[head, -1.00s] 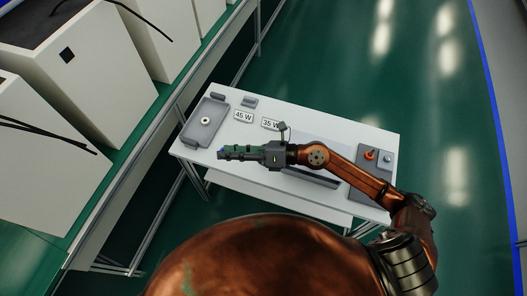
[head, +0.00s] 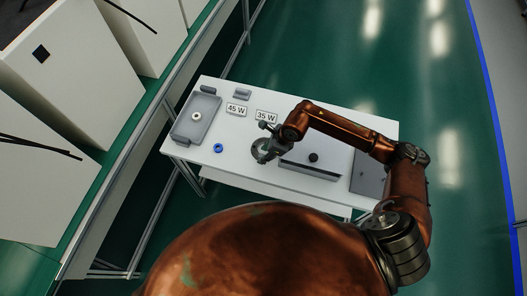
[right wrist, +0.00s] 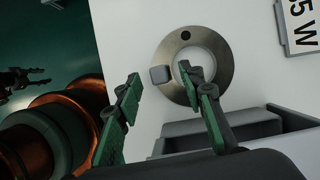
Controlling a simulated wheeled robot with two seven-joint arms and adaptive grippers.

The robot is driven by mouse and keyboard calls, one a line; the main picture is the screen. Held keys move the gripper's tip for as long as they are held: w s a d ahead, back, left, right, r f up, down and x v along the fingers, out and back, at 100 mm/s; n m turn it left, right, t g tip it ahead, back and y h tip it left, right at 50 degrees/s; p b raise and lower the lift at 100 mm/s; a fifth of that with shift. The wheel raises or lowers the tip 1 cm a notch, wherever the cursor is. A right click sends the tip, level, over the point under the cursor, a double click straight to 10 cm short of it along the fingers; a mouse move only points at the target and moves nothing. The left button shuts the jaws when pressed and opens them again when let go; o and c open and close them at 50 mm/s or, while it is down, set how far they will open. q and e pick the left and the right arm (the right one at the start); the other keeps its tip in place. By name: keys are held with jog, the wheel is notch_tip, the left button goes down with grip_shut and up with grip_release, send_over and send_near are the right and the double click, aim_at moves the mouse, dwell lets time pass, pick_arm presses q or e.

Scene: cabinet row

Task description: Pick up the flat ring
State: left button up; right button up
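The flat ring is a broad grey metal ring (right wrist: 221,77) with a small dark hole and a grey block at its left edge. It lies flat on the white table in the right wrist view. In the head view the gripper mostly covers it. My right gripper (head: 265,150) points down over it. In the right wrist view its green-padded fingers (right wrist: 167,115) are apart and empty; one overlaps the ring's centre and lower part, the other is left of the ring. I cannot tell whether they touch it. A dark jaw-like shape, possibly my left gripper (right wrist: 24,76), shows at the left edge.
A blue ring (head: 218,148) lies left of my gripper. A grey tray (head: 184,128) holds a small pale ring (head: 197,116). Labels "45 W" (head: 236,109) and "35 W" (head: 266,116) lie behind. A grey box with a black knob (head: 314,157) stands close right of my gripper.

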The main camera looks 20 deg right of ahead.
jog(key=shift+x, duration=0.9)
jog(key=shift+s, duration=0.1)
grip_shut()
